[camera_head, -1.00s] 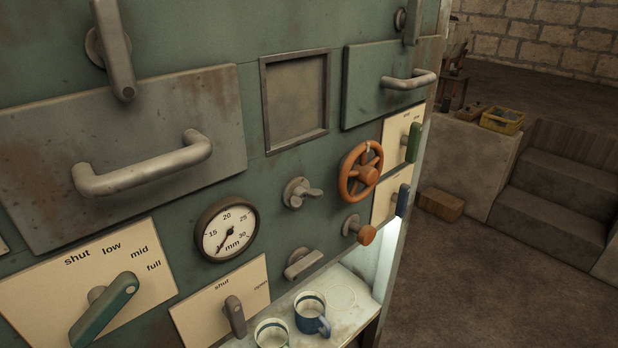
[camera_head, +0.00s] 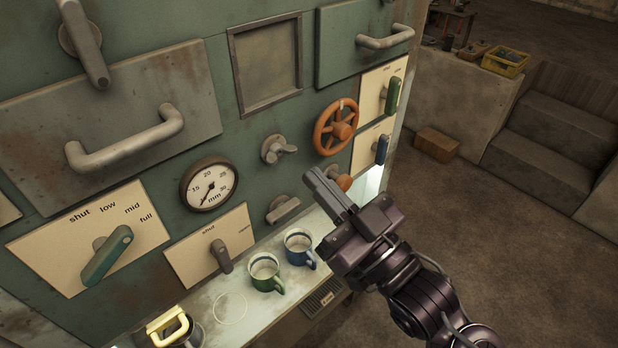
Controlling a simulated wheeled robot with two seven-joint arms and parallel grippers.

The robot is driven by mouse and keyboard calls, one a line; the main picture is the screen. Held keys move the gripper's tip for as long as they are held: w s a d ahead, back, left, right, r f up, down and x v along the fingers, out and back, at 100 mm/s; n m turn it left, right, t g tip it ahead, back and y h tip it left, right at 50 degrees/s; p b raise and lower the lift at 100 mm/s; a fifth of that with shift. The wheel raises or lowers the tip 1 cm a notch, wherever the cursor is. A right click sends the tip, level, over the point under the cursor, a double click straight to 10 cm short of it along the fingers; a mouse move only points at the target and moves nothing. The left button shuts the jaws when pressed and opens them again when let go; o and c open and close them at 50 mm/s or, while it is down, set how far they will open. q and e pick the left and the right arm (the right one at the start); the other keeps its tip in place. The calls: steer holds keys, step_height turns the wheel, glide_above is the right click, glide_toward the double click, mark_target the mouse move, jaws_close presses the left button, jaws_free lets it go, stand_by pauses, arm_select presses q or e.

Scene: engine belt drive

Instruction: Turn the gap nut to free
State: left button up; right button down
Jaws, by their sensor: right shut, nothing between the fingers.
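A grey wing nut (camera_head: 278,148) on the green panel may be the gap nut; no label on it can be read. It sits right of a round gauge (camera_head: 209,184) marked in mm, whose needle points to the lower left. My right gripper (camera_head: 322,180) is shut and empty, in front of the panel below and right of the wing nut. It is apart from the nut in the picture and partly covers an orange knob (camera_head: 345,182). My left gripper is not in view.
An orange handwheel (camera_head: 335,128) is above the gripper. A grey lever (camera_head: 282,209) is to its left. A green mug (camera_head: 265,272) and a blue mug (camera_head: 299,248) stand on the shelf (camera_head: 222,290) below. Open floor lies to the right.

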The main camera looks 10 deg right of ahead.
steer(key=w+b, duration=0.1)
steer(key=b, duration=0.1)
step_height(320, 180, up, 4)
steer(key=p, duration=0.3)
glide_above(279, 153)
steer(key=s, duration=0.3)
steer(key=shift+s+d+f, duration=0.1)
steer(key=shift+f, duration=0.1)
step_height(279, 153, down, 3)
steer(key=shift+f, duration=0.1)
steer(key=shift+s+d+f+p, duration=0.15)
steer(key=shift+f+p, duration=0.2)
steer(key=shift+f, duration=0.2)
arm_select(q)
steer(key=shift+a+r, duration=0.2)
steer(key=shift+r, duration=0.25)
arm_select(e)
steer(key=shift+f, duration=0.2)
